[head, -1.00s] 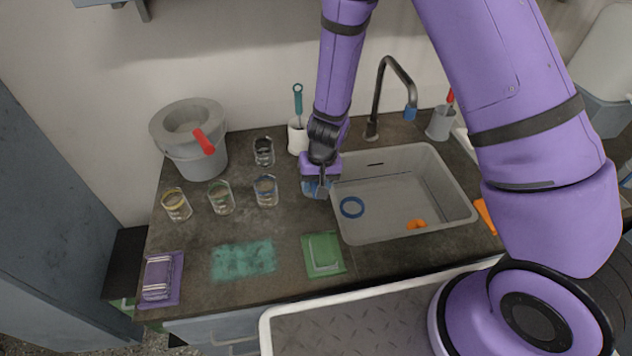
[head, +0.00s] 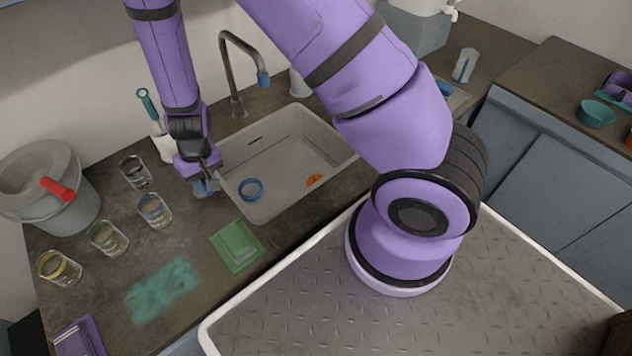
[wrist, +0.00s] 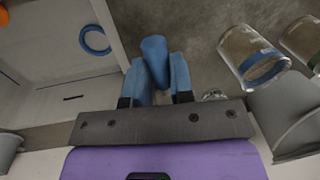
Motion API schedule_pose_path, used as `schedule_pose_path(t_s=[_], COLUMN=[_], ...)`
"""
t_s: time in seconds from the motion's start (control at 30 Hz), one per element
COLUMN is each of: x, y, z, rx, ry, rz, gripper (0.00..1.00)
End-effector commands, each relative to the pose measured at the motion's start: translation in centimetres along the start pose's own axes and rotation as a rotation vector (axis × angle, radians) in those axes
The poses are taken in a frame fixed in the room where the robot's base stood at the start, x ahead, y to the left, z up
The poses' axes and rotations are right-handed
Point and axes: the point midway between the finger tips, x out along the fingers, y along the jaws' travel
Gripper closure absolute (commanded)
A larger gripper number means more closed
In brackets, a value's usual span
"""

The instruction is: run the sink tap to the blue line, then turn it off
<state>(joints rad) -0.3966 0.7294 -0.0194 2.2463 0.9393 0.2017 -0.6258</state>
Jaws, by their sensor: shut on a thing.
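The sink tap (head: 229,70) is a dark gooseneck with a blue tip, behind the grey sink (head: 290,125). No stream of water shows under it. A glass with a blue line (head: 154,211) stands upright on the counter, left of my gripper; it also shows in the wrist view (wrist: 252,55). My gripper (head: 205,186) points down over the counter at the sink's left edge, apart from the tap. In the wrist view its blue fingers (wrist: 158,62) are shut on a rounded blue thing (wrist: 154,48). What this thing is, and whether it touches the counter, I cannot tell.
Glasses with green (head: 108,238) and yellow (head: 58,268) lines and a dark-lined glass (head: 135,172) stand left. A grey bucket (head: 68,215) is behind them. A blue ring (head: 250,189) and an orange piece (head: 314,180) lie in the sink. A green cloth (head: 238,246) lies in front.

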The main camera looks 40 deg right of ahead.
Motion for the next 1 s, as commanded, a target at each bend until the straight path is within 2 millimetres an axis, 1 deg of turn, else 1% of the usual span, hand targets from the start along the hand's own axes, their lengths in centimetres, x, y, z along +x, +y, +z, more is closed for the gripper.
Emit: schedule_pose_path(t_s=[0.1,0.27,0.43,0.57,0.77,0.93,1.0], x=[-0.1,-0.2,-0.3,-0.4,-0.5,-0.6,-0.6], y=[0.6,1.0,1.8,2.1,2.9,3.2,3.5], z=[-0.2,-0.2,-0.5,-0.6,-1.2,-1.4,-1.7], rx=[-0.101,-0.18,-0.329,-0.395,-0.563,-0.653,-0.718], ry=[-0.014,-0.026,-0.048,-0.059,-0.085,-0.099,-0.109], rz=[0.0,-0.001,0.0,0.0,0.0,0.0,0.001], gripper=[1.0,1.0,1.0,1.0,1.0,1.0,1.0])
